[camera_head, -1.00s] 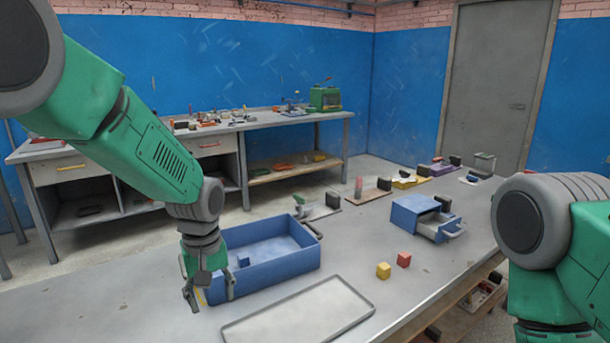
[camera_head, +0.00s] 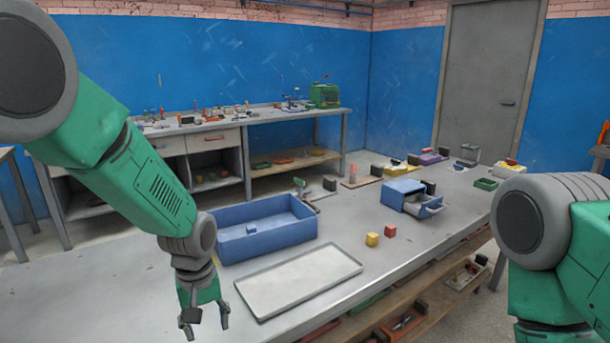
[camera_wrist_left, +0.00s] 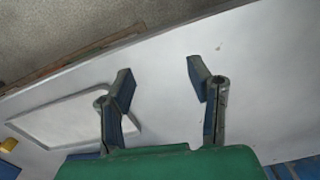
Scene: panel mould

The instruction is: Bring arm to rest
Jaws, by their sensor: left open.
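My left arm comes in from the left in the head view, and its gripper (camera_head: 206,325) hangs pointing down over the grey table (camera_head: 110,290). The fingers are spread and nothing is between them. The gripper is left of the flat white tray (camera_head: 300,280) and in front of the blue bin (camera_head: 265,240). In the left wrist view the two fingers (camera_wrist_left: 160,85) stand apart over bare table, with the tray (camera_wrist_left: 60,120) behind the left finger. Part of my right arm shows at the right of the head view; its gripper is out of frame.
Several small items line the table's back. The table's left front is clear. A second bench (camera_head: 215,125) stands against the wall.

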